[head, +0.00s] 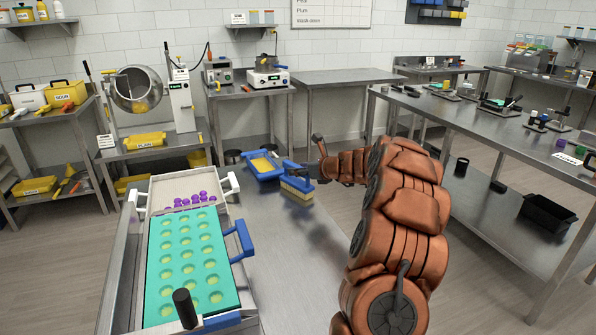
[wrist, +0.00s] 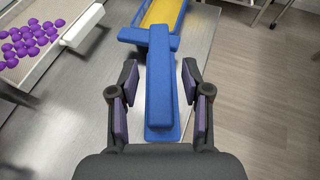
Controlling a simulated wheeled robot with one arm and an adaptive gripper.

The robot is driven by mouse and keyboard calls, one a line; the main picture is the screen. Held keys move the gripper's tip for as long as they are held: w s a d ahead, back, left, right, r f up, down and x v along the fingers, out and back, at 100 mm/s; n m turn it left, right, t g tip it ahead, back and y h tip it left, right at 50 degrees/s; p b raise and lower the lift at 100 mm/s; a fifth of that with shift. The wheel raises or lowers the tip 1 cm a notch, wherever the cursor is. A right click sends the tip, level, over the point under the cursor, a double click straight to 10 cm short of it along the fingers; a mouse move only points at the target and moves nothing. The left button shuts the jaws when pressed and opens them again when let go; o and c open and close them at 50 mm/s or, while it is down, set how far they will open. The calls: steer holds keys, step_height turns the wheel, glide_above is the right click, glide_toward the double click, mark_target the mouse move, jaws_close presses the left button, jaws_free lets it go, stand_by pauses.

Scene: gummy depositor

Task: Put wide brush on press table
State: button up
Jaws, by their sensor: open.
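The wide brush (head: 297,187) has a blue body and tan bristles. It sits bristles down on the near steel table (head: 290,255), to the right of a blue tray. In the wrist view the brush's blue top (wrist: 161,85) runs between my fingers, and its bristles are hidden. My gripper (head: 318,158) is just above the brush in the head view. In the wrist view my gripper (wrist: 160,95) is open, one finger on each side of the blue part, with gaps visible. No visible label tells which table is the press table.
The blue tray (head: 262,169) with a yellow inside lies beside the brush. A teal mould (head: 187,262) and a white tray (head: 160,190) of purple gummies stand at left. A bare steel table (head: 347,77) stands at the back. A long bench (head: 480,125) with several tools is at right.

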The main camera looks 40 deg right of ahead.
steer(key=v, duration=1.1)
steer(key=shift+b, duration=0.3)
steer(key=shift+s+f, duration=0.1)
